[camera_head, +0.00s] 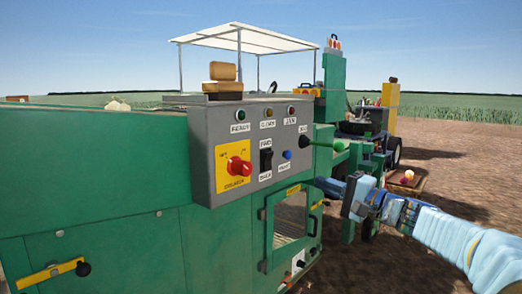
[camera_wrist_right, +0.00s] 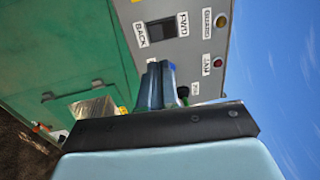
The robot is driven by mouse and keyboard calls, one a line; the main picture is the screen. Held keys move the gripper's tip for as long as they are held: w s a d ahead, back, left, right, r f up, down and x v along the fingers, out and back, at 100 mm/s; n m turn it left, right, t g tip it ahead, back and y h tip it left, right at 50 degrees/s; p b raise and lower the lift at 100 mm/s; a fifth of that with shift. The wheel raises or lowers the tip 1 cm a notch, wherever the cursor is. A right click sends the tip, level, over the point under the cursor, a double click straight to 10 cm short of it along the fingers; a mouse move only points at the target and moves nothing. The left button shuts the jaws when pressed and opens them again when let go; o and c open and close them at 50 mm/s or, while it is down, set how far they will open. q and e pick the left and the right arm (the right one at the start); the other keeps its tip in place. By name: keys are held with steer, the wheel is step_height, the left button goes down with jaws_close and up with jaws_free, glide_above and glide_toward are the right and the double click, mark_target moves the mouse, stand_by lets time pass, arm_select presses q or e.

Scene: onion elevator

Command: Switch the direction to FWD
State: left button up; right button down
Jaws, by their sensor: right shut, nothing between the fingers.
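The direction switch (camera_head: 266,160) is a black rocker on the grey control panel (camera_head: 205,150), with a FWD label above it and a lower label that reads BACK in the wrist view. In the right wrist view the switch (camera_wrist_right: 162,30) lies beyond the fingertips, between the BACK label on its left and the FWD label on its right. Which side is pressed in is too small to tell. My right gripper (camera_head: 322,184) is shut and empty, to the right of and below the switch, apart from it. Its fingers (camera_wrist_right: 158,78) also show in the wrist view. My left gripper is out of view.
A red knob (camera_head: 238,166) on a yellow plate is left of the switch. Indicator lamps line the panel's top. A green framed window (camera_head: 268,235) is below. Open soil lies at right.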

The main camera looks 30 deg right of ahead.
mark_target(271, 155)
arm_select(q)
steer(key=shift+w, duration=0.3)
arm_select(e)
steer(key=shift+w+r+y, duration=0.1)
steer(key=shift+r+y, duration=0.2)
steer(key=shift+r, duration=0.65)
arm_select(q)
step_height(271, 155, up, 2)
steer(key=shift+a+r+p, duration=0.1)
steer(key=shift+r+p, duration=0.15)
steer(key=shift+p, duration=1)
arm_select(e)
steer(key=x, duration=1.4)
steer(key=shift+d, duration=0.1)
